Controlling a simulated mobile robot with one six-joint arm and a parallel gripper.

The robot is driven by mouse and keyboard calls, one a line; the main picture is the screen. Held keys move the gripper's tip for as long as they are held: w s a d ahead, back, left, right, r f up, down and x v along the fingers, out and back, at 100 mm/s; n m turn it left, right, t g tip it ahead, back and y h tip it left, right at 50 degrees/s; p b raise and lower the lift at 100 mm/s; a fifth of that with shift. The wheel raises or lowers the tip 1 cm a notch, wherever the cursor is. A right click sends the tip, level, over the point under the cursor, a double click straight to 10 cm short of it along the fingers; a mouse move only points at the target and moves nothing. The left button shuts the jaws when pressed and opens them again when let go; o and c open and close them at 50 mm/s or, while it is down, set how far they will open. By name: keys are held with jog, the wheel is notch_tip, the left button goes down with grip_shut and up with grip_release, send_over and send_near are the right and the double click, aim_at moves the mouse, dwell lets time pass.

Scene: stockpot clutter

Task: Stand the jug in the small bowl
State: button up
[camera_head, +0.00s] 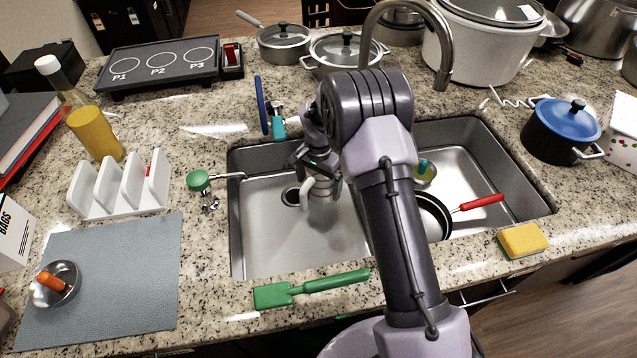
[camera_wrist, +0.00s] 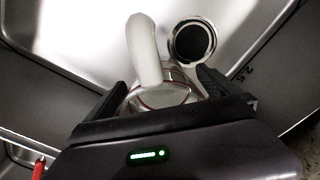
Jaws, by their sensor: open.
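The jug (camera_head: 322,187) is a pale metallic vessel with a white curved handle, inside the left basin of the sink near the drain. In the wrist view the jug's handle (camera_wrist: 146,50) points away from me, and its body lies between the finger pads. My gripper (camera_head: 318,165) is open at the jug; it also shows in the wrist view (camera_wrist: 163,86). I cannot tell whether the fingers touch it. My gripper hides part of the jug. A small metal bowl (camera_head: 68,271) sits on the grey mat at the left, with an orange item (camera_head: 51,282) in it.
The sink (camera_head: 255,250) has steel walls around the jug. The right basin holds a red-handled pan (camera_head: 440,205) and a round metal vessel (camera_head: 428,180). The mat (camera_head: 120,270) has free room.

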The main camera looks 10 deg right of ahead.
jog(key=s+r+n+t+p, duration=0.15)
jog(key=s+r, duration=0.25)
jog(key=r, duration=1)
jog(key=s+r+p, duration=0.3)
jog(key=s+r, duration=0.1)
jog(key=r, duration=1)
jog(key=s+a+r+n+t+y, duration=0.1)
jog(key=s+r+t, duration=0.1)
jog(key=s+r, duration=0.75)
jog(key=s+a+f+n+t+y+b, duration=0.1)
jog(key=s+f+n+t+b, duration=0.1)
jog(key=s, duration=1.2)
jog(key=shift+s+a+f+b, duration=0.2)
jog(key=shift+s+f+b, duration=0.15)
jog(key=shift+f+b, duration=0.6)
